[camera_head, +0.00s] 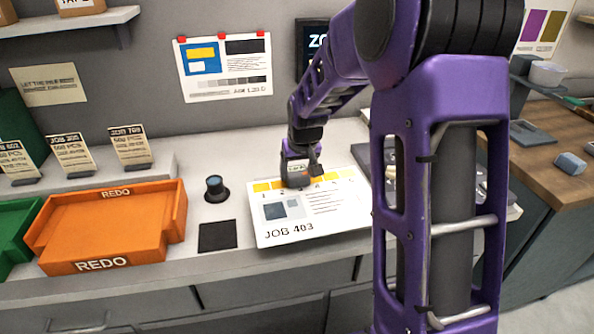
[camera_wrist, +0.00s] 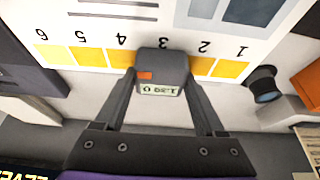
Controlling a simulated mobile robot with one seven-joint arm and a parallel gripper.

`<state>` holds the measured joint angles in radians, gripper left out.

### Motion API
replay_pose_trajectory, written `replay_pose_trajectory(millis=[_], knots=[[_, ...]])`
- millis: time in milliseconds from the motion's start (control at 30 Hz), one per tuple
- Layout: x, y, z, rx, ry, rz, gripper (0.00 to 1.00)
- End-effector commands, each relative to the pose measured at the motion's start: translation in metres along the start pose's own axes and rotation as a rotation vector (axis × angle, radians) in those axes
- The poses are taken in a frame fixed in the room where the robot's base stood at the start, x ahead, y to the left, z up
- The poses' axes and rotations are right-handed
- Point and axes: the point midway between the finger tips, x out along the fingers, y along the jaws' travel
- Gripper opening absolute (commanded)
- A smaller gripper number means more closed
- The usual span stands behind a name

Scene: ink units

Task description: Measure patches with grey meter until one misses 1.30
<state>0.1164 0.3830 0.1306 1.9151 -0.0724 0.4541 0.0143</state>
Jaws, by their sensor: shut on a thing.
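My gripper (camera_wrist: 160,98) is shut on the small grey meter (camera_wrist: 161,65), which has an orange mark and a lit display. The display seems to read about 1.30 D, but its digits are small and inverted. The meter, also in the head view (camera_head: 297,172), is at the top edge of the JOB 403 sheet (camera_head: 335,220). It covers patch 3 of the yellow row; patch 2 (camera_wrist: 203,66) and patch 4 (camera_wrist: 121,57) show beside it. I cannot tell whether it touches the paper.
An orange REDO tray (camera_head: 105,225) stands empty at left, beside a green tray (camera_head: 12,235). A dark loupe (camera_head: 215,188) and black square pad (camera_head: 217,236) lie between tray and sheet. A wall poster (camera_head: 225,68) hangs behind; job cards (camera_head: 130,146) stand on a ledge.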

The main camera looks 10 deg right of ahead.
Motion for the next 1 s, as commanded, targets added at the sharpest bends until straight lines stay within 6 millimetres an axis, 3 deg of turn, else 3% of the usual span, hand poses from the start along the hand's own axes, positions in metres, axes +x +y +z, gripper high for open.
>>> replay_pose_trajectory(millis=[567, 1000], knots=[[-0.001, 0.0, 0.0, 0.0, 0.0, 0.0, 0.12], [-0.028, 0.0, -0.011, 0.0, 0.001, 0.0, 0.12]])
